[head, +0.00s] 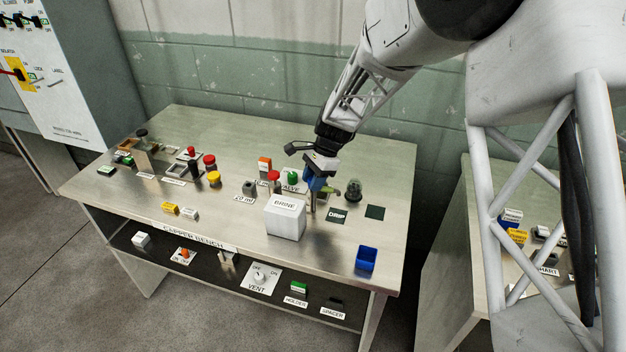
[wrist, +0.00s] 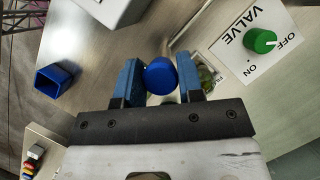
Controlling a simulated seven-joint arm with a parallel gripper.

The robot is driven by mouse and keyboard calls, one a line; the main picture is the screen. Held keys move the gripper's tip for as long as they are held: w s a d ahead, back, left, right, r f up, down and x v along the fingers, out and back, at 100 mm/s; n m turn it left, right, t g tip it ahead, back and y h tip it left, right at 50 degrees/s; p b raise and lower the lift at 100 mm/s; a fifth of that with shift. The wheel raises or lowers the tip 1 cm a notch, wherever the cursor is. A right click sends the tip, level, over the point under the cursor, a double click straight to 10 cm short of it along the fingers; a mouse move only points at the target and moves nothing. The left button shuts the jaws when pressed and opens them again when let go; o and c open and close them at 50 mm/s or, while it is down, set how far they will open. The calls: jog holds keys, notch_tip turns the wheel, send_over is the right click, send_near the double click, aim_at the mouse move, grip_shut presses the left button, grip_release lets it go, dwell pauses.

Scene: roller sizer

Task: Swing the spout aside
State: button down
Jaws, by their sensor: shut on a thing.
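My gripper (head: 316,184) is beside the white box marked BRINE (head: 284,222), at its back right corner. In the wrist view its two blue fingers (wrist: 160,80) are closed around a round blue knob (wrist: 160,75). Whether this knob belongs to the spout cannot be told, as its lower part and any pipe are hidden. In the head view the fingers hide the knob, and a thin post shows below them. The box also shows at the top of the wrist view (wrist: 114,8).
A green valve knob (head: 292,177) and a red knob (head: 274,176) stand close behind the box. The DRIP plate (head: 337,216) and blue bin (head: 366,258) are at right. The bench's back is clear.

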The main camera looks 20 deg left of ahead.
jog(key=shift+w+m, duration=0.1)
jog(key=shift+m, duration=0.3)
jog(key=c, duration=0.8)
grip_release()
jog(key=shift+r, duration=0.1)
jog(key=shift+v, duration=3.85)
jog(key=shift+d, duration=0.1)
